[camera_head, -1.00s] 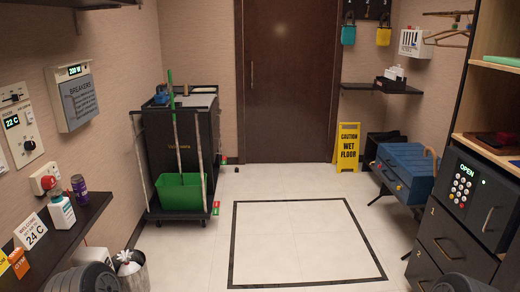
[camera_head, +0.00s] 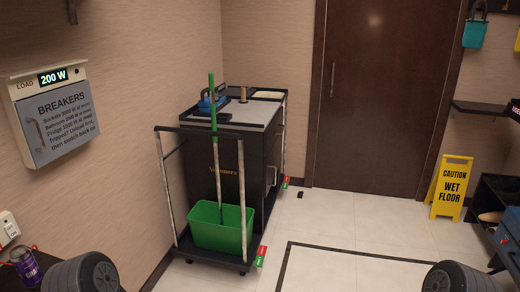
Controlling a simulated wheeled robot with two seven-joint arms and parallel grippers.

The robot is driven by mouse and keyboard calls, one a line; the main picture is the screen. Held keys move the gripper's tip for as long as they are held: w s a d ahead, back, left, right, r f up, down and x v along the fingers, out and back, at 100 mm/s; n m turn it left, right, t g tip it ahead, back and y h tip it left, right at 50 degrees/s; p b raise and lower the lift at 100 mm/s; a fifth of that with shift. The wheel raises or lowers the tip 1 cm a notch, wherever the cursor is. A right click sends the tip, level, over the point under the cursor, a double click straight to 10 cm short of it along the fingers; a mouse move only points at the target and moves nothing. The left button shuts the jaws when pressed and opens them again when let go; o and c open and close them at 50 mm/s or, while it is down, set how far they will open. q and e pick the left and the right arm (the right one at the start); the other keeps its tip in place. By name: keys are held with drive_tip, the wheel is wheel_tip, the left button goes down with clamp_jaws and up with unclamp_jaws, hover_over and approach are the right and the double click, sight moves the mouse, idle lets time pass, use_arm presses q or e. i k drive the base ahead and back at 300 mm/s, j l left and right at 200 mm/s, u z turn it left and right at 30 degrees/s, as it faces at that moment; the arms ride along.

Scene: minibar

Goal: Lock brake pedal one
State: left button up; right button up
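The black housekeeping cart (camera_head: 240,150) stands against the left wall, left of the door. A small red and green brake pedal (camera_head: 260,256) sits low at its near right corner. A second small red and green pedal (camera_head: 285,183) sits low at its far right corner. I cannot tell which of them is pedal one, nor read their labels. Neither of my grippers is in view; only rounded dark parts of my arms show at the bottom left and bottom right.
A green bucket (camera_head: 222,228) with a green-handled mop stands on the cart's near platform. A yellow wet floor sign (camera_head: 451,186) stands right of the dark door (camera_head: 372,95). A breaker box (camera_head: 55,112) hangs on the left wall.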

sight(261, 255)
drive_tip(key=i+u, duration=0.1)
drive_tip(key=i+z, duration=0.25)
drive_tip(key=i, duration=0.25)
drive_tip(key=i+j+z, duration=0.2)
drive_tip(key=i, duration=0.3)
drive_tip(key=i+z, duration=0.25)
drive_tip(key=i, duration=0.25)
drive_tip(key=i+j+z, duration=0.2)
drive_tip(key=i+j, duration=0.15)
drive_tip(key=i+j+z, duration=0.25)
drive_tip(key=i, duration=0.3)
drive_tip(key=j, duration=0.1)
